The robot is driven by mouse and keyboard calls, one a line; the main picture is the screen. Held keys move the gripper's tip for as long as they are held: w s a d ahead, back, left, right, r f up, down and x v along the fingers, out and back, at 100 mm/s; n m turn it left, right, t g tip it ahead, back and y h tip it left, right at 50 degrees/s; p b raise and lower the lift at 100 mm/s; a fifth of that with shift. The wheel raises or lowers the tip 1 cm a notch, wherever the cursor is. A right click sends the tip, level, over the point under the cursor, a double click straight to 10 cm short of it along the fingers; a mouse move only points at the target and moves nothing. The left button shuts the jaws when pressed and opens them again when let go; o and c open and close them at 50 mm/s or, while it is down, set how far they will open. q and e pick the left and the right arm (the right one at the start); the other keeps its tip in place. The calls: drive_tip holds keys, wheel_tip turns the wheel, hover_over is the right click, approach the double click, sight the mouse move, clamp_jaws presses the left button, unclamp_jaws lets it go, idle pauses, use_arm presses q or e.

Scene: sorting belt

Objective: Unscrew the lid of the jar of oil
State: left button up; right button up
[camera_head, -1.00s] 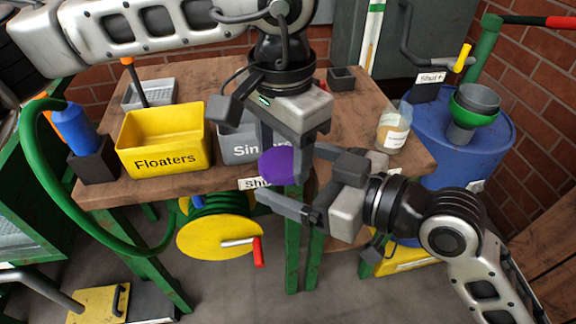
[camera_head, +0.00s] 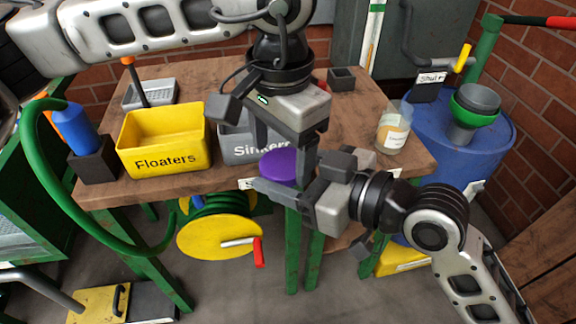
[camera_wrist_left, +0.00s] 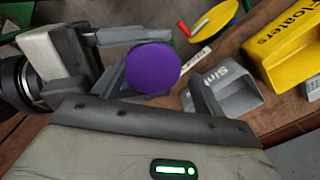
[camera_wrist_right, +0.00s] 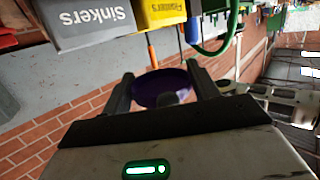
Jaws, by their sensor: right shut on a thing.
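My right gripper (camera_head: 285,180) is shut on a purple round thing (camera_head: 279,165) with a smooth disc-like face, held at the table's front edge. It shows in the left wrist view (camera_wrist_left: 152,68) as a full disc, and between my right fingers in the right wrist view (camera_wrist_right: 160,88). I cannot tell whether it is a lid alone or has a jar under it. My left gripper (camera_head: 284,150) is open just above it, fingers pointing down; contact is not clear. A clear jar (camera_head: 393,128) with a pale label and amber content stands on the table at right; its top is not clear.
A yellow Floaters bin (camera_head: 163,140) and a grey Sinkers bin (camera_head: 235,145) stand on the wooden table (camera_head: 215,80). A blue drum (camera_head: 455,150) with a green funnel stands at right. A yellow hose reel (camera_head: 215,238) hangs below the table.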

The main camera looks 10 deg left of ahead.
use_arm(q)
drive_tip(key=shift+s+d, duration=0.15)
drive_tip(key=shift+d, duration=0.1)
